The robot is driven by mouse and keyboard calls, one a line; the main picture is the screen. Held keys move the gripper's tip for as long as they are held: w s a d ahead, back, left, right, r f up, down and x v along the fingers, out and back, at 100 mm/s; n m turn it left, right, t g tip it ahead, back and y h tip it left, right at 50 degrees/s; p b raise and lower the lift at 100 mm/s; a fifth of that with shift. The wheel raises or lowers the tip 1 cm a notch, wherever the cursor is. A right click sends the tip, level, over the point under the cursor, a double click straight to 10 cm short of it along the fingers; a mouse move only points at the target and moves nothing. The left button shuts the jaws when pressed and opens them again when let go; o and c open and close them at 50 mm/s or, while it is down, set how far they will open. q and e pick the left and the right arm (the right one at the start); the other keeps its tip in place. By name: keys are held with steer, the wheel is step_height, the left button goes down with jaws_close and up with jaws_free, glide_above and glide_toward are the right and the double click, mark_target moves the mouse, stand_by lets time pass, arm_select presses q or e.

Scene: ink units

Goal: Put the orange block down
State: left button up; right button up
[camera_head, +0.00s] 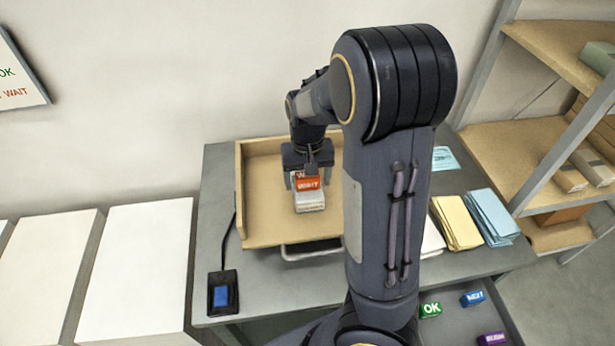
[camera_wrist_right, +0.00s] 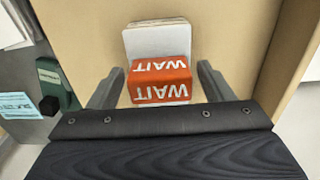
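The orange block (camera_head: 308,183), lettered WAIT in white, rests on a small white stack (camera_head: 310,203) in the tan tray (camera_head: 262,241). In the right wrist view the block (camera_wrist_right: 160,82) lies between the two fingers of my right gripper (camera_wrist_right: 161,72), with a narrow gap on each side. That gripper (camera_head: 308,172) is open and low over the tray, around the block. The white stack (camera_wrist_right: 155,38) shows beyond the block in the wrist view. My left gripper is not in view.
Green (camera_head: 430,310), blue (camera_head: 473,298) and purple (camera_head: 491,339) blocks lie at lower right. Yellow (camera_head: 457,222) and blue (camera_head: 493,217) paper stacks lie right of my arm. A blue-button device (camera_head: 222,293) sits at the desk's front left. Shelves (camera_head: 520,150) stand at right.

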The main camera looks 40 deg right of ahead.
steer(key=shift+r, duration=0.1)
steer(key=shift+r, duration=0.3)
step_height(320, 180, up, 11)
steer(key=p, duration=0.2)
steer(key=s+a+n+t+y, duration=0.3)
steer(key=s+a+n+t, duration=0.1)
steer(key=s+a, duration=0.9)
steer(key=s+t, duration=0.1)
steer(key=s, duration=0.2)
steer(key=shift+f+t+y, duration=0.2)
steer(key=shift+t+y, duration=0.2)
steer(key=shift+s, duration=0.1)
